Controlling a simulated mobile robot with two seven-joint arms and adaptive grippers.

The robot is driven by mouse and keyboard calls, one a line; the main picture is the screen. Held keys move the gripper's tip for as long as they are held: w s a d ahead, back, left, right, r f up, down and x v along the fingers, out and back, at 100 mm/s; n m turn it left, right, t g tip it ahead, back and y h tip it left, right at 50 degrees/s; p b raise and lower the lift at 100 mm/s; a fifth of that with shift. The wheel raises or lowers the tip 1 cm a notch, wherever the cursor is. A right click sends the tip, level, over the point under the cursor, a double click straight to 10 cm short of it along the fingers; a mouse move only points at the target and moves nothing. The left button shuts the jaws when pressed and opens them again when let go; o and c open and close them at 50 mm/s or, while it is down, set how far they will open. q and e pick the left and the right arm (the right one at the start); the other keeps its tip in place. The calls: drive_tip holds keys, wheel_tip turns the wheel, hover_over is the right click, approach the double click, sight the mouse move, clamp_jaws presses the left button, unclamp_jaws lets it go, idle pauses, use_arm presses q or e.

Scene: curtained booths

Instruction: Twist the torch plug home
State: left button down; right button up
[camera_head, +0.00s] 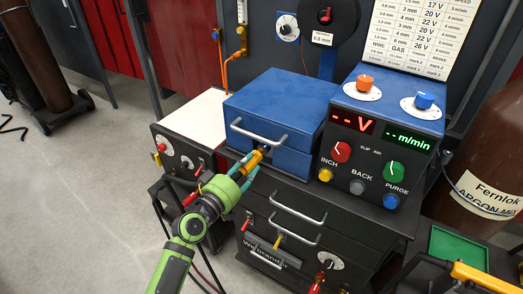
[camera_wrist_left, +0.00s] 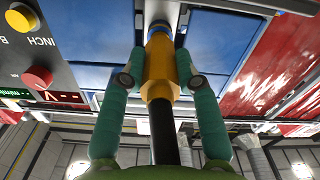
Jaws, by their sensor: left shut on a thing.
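My left gripper (camera_head: 250,168) is in front of the blue wire-feeder box. Its teal fingers (camera_wrist_left: 160,75) are closed on either side of the yellow torch plug (camera_wrist_left: 159,62). In the head view, the yellow plug (camera_head: 262,151) shows at the fingertips, pointing at the box front below the silver handle. A black cable (camera_wrist_left: 165,135) runs back from the plug in the left wrist view. The plug's nose meets or nearly meets a grey part by the blue face. The socket is hidden, so I cannot tell how deep the plug sits. My right gripper is out of view.
The blue box (camera_head: 281,105) stands on a black welder (camera_head: 285,225) with silver drawer handles. A control panel (camera_head: 376,150) with knobs and red and green displays stands to the right. A white-topped unit (camera_head: 192,119) is to the left. Grey floor (camera_head: 110,190) is open at left.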

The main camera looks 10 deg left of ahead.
use_arm(q)
drive_tip(key=shift+r, duration=0.1)
drive_tip(key=m+b, duration=0.1)
drive_tip(key=m, duration=0.3)
drive_tip(key=shift+m, duration=0.3)
drive_tip(key=c, duration=1.3)
unclamp_jaws()
drive_tip(key=shift+m, duration=0.9)
drive_tip(key=o, duration=0.5)
drive_tip(key=shift+w, duration=0.1)
